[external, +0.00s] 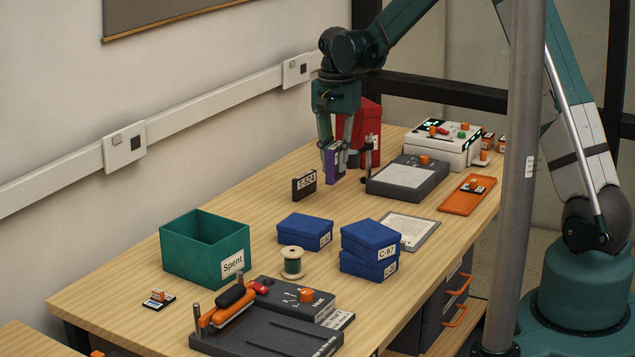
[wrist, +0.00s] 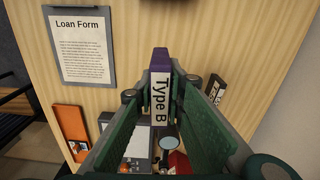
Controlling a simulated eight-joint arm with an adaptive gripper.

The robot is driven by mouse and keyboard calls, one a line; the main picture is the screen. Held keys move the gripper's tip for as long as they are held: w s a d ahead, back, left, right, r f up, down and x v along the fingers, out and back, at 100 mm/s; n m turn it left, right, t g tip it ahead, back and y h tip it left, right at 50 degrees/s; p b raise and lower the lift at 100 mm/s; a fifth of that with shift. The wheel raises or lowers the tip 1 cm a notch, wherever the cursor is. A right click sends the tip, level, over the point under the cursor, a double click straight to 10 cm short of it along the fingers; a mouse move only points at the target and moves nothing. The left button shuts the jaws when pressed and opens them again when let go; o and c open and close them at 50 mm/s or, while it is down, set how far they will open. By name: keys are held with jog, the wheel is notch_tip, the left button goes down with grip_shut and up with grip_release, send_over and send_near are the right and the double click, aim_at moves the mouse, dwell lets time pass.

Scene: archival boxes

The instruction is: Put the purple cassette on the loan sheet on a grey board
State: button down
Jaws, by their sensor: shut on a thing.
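My gripper (external: 337,150) is shut on the purple cassette (external: 329,164) and holds it upright above the back part of the table. In the wrist view the purple cassette (wrist: 161,58) sits between the green fingers of my gripper (wrist: 162,92), with its white "Type B" label facing the camera. The loan sheet (wrist: 82,50) lies on a grey board (wrist: 52,14), flat on the table. In the external view the loan sheet (external: 408,230) is at the right edge, partly behind the blue boxes, and well apart from my gripper. Nothing lies on the visible sheet.
A black cassette (external: 304,187) stands close to the left of my gripper. A red box (external: 370,120) and a grey device (external: 400,187) stand behind and right. Stacked blue boxes (external: 369,250) stand beside the sheet. An orange tray (external: 467,196) lies right.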

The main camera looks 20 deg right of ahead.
send_over(400, 229)
jog(key=shift+s+a+r+m, duration=0.1)
jog(key=shift+r+m, duration=0.2)
jog(key=shift+f+b, duration=0.6)
jog(key=shift+f, duration=2.5)
jog(key=shift+f, duration=0.15)
jog(key=shift+f, duration=1.75)
jog(key=shift+f+b, duration=0.1)
jog(key=shift+b, duration=0.3)
jog(key=c, duration=2.8)
grip_release()
jog(key=shift+f, duration=0.1)
jog(key=o, duration=0.4)
